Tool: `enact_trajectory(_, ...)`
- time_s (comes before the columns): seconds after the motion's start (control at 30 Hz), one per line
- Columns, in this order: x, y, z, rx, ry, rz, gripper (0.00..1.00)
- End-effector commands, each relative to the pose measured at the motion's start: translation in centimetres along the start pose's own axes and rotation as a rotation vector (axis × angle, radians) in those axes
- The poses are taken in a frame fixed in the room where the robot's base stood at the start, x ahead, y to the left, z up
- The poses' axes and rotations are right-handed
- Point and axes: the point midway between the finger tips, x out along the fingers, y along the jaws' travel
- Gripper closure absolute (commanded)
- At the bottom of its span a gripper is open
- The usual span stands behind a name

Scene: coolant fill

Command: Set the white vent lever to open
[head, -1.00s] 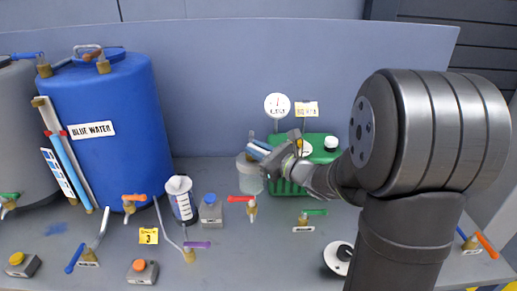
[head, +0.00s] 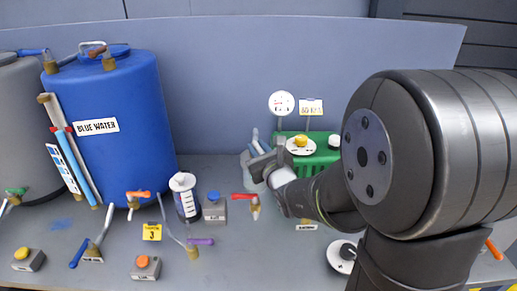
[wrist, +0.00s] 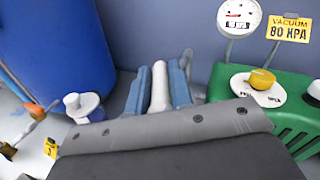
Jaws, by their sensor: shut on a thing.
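The white vent lever (wrist: 159,86) shows in the wrist view as a pale bar standing between the two blue-grey finger pads of my gripper (wrist: 158,88). The fingers are shut on it, one on each side. In the head view my gripper (head: 262,160) is left of the green unit, and the lever is too small and covered to make out clearly. The lever's pivot and any open or shut marking are hidden by the gripper.
The green unit (wrist: 293,120) with a yellow knob (wrist: 262,79) stands close on the right. A gauge (head: 281,103) and a vacuum sign (head: 311,107) rise behind. A red-handled valve (head: 253,202) and a white syringe-like cylinder (head: 184,197) stand left of my arm.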

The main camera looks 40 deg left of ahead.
Motion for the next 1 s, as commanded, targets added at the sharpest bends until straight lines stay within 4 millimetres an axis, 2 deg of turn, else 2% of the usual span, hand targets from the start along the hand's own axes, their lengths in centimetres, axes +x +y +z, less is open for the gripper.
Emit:
enact_trajectory(0.4, 0.0, -0.2, 0.1, 0.0, -0.003, -0.008, 1.0)
enact_trajectory(0.43, 0.1, -0.2, 0.1, 0.0, -0.003, -0.008, 0.76)
enact_trajectory(0.5, 0.1, -0.2, 0.1, 0.0, -0.003, -0.008, 0.62)
enact_trajectory(0.83, -0.2, -0.1, 0.1, 0.0, -0.001, -0.006, 0.61)
enact_trajectory(1.0, -2.0, -0.1, 0.1, -0.001, -0.002, -0.007, 0.61)
